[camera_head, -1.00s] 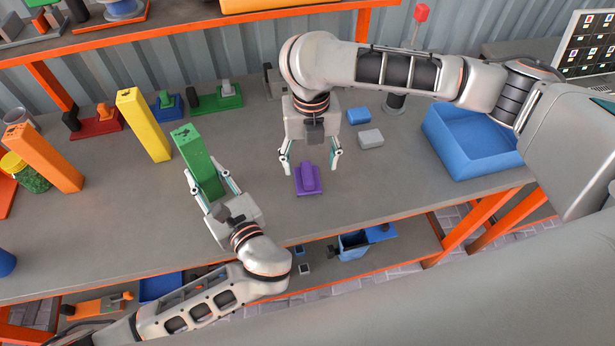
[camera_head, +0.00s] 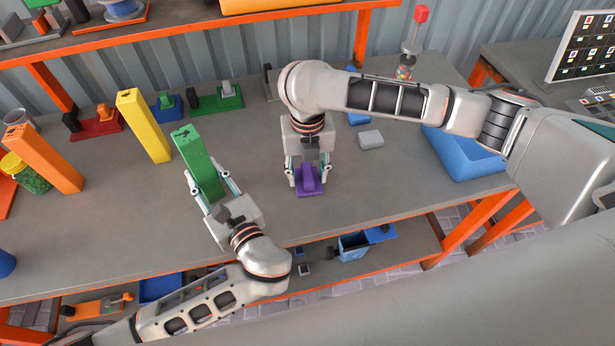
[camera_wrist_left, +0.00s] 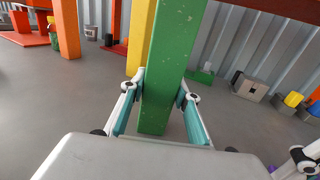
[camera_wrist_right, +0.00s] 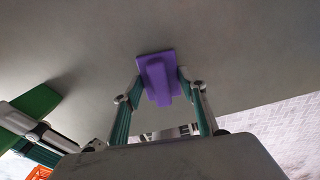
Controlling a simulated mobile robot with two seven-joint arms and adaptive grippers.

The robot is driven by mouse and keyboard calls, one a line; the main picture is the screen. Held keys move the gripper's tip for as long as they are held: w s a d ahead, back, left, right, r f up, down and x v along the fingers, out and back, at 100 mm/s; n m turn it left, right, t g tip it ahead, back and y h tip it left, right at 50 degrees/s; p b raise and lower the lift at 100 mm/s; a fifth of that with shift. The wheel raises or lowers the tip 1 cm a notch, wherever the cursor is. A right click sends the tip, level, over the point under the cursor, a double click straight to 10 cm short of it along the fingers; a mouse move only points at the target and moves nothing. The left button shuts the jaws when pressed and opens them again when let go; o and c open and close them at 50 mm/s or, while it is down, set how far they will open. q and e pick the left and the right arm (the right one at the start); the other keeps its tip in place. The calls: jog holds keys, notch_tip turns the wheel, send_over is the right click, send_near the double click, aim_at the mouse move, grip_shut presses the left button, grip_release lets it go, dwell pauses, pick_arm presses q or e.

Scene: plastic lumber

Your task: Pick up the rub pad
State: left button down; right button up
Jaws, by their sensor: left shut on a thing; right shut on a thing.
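The purple rub pad (camera_head: 308,182), a flat plate with a raised handle block, rests on the grey table (camera_head: 260,235) in front of my right arm. My right gripper (camera_head: 308,186) reaches down over it, its fingers closed on the pad's two sides. The right wrist view shows the pad (camera_wrist_right: 158,78) between the fingertips (camera_wrist_right: 157,88). My left gripper (camera_head: 211,190) is shut on the upright green plastic lumber post (camera_head: 199,163). The left wrist view shows this post (camera_wrist_left: 172,70) between the left fingers (camera_wrist_left: 158,98).
Orange (camera_head: 45,160) and yellow (camera_head: 143,125) posts stand left of the green one. A light grey block (camera_head: 370,139) and a blue bin (camera_head: 462,152) lie to the right. An orange-edged shelf (camera_head: 180,40) spans the back. The table's front middle is clear.

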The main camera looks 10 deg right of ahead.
aim_at(308, 173)
notch_tip(308, 173, up, 10)
jog(key=shift+r, duration=0.1)
dwell(0.4)
